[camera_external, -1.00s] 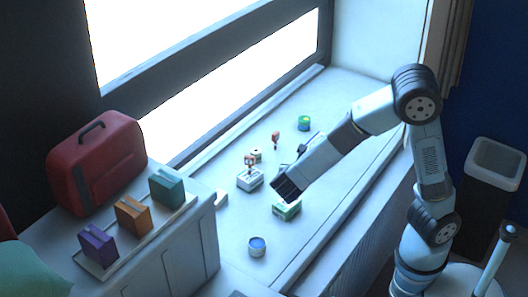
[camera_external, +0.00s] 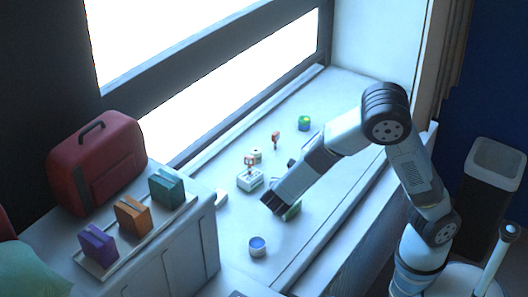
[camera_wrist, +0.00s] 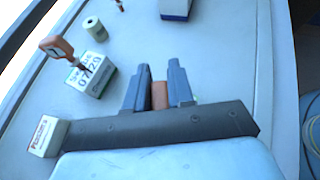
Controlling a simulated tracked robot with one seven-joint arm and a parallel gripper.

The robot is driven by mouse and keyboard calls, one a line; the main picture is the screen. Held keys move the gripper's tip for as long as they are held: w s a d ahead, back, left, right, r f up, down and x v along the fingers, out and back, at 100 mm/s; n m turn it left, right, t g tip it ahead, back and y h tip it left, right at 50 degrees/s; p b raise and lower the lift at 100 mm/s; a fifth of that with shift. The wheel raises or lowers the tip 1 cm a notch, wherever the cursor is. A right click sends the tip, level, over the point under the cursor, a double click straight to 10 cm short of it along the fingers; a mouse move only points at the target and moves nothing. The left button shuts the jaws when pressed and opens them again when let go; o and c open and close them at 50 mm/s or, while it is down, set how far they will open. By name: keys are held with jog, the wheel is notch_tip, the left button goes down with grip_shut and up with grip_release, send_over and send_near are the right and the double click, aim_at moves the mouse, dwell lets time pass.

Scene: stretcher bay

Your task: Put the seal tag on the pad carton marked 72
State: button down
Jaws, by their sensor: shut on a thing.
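My gripper (camera_wrist: 160,84) is shut on a small brown-orange thing (camera_wrist: 159,96); I cannot tell whether it is the seal tag. In the external view my gripper (camera_external: 271,204) is low over the sill, in front of a green-and-white carton (camera_external: 293,212) that it mostly hides. A white carton with a green band (camera_external: 250,182) stands to the left of my gripper, and shows in the wrist view (camera_wrist: 91,78) with dark printing. An orange-headed tag on a dark stem (camera_wrist: 58,47) is at this carton. I cannot read a clear 72 on any carton.
A small white box (camera_wrist: 48,136) lies left in the wrist view, a white roll (camera_wrist: 95,28) and a blue-and-white box (camera_wrist: 176,9) farther off. A blue can (camera_external: 257,247), a green can (camera_external: 304,123) and another red tag (camera_external: 275,139) stand on the sill.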

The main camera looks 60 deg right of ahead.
jog(key=c, duration=1)
grip_release()
jog(key=v, duration=1.2)
jog(key=s+d+r+m+g+y, duration=0.25)
jog(key=s+d+m, duration=0.2)
jog(key=d, duration=0.25)
jog(key=s+d+r+m+g+y, duration=0.1)
jog(key=s+d+r+m+y, duration=0.3)
jog(key=d+m, duration=0.25)
jog(key=shift+s+d+r+m+t+y, duration=0.75)
jog(key=shift+s+r+m, duration=0.55)
jog(key=shift+s+m, duration=0.65)
jog(key=shift+s+d+r+m+t+y, duration=0.85)
jog(key=shift+s+r+m, duration=0.45)
jog(key=shift+s+m, duration=0.7)
jog(key=shift+s+d+r+m+t+y, duration=0.75)
jog(key=shift+s+r+m, duration=0.5)
jog(key=shift+s+m, duration=0.7)
jog(key=shift+o, duration=0.4)
jog(key=shift+s+a, duration=0.1)
jog(key=shift+s, duration=0.05)
